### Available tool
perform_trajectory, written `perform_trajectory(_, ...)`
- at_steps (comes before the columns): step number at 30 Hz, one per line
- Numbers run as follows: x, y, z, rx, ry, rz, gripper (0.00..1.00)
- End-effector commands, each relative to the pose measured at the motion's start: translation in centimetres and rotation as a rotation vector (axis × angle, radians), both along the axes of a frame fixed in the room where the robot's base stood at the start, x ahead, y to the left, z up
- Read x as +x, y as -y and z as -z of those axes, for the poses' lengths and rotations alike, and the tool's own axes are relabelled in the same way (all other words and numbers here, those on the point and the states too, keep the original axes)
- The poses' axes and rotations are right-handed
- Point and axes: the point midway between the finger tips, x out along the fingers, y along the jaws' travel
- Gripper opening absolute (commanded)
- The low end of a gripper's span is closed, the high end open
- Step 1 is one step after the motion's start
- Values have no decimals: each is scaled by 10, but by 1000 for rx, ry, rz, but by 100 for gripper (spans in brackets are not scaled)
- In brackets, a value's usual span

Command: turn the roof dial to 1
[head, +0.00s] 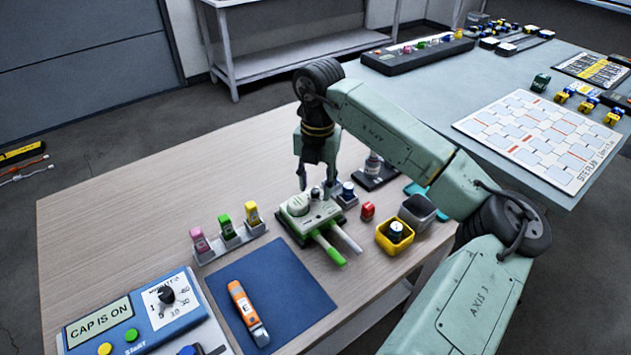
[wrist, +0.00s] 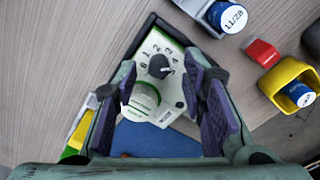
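The roof dial (wrist: 158,67) is a small dark knob on top of a pale green and white device (wrist: 150,100) in the wrist view. In the head view the device (head: 326,212) stands on a dark tray on the wooden table. My gripper (head: 316,188) hangs just above it, pointing down. In the wrist view my gripper (wrist: 172,98) is open and empty, its two purple pads apart on either side of the device, with the dial farther up the picture.
Colored bottles in a rack (head: 230,240), a red block (head: 367,211) and a yellow bin (head: 395,237) stand near the device. A blue panel (head: 140,320) has its own knob and reads "CAP IS ON". An orange tool (head: 247,312) lies on a blue mat (head: 290,290).

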Motion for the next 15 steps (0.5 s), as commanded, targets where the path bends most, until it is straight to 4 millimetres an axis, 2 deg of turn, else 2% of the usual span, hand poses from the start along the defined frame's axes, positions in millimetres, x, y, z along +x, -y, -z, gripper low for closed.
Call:
perform_trajectory(4,0,-1,8,1,-1,-1,38)
perform_trajectory(11,0,-1,9,1,0,-1,38)
perform_trajectory(15,0,-1,9,1,0,-1,31)
